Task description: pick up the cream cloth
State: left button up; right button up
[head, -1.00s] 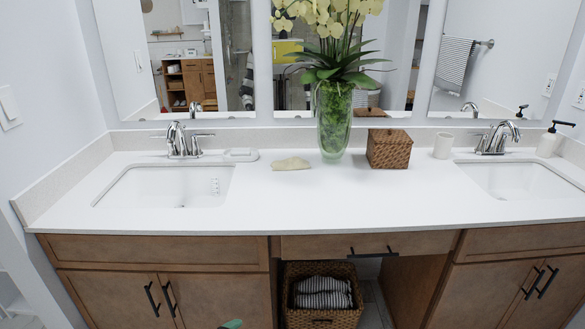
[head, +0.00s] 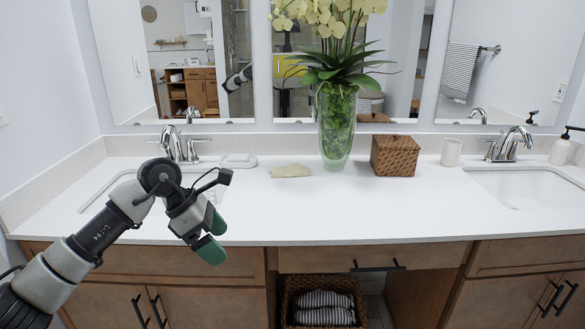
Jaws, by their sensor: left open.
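The cream cloth (head: 291,171) lies in a small flat heap on the white countertop, left of the glass vase and right of the left sink. My left gripper (head: 214,238) has green fingertips and is over the counter's front edge, in front of the left sink. It is open and empty, apart from the cloth, nearer to me and to its left. My right gripper is not in view.
A glass vase (head: 336,125) with yellow orchids and a woven box (head: 394,155) stand right of the cloth. A soap dish (head: 238,160) is to its left. A white cup (head: 452,152) and soap dispenser (head: 560,149) stand farther right. The counter (head: 340,210) before the cloth is clear.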

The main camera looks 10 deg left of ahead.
aim_at(295, 169)
jog(key=i, duration=1.8)
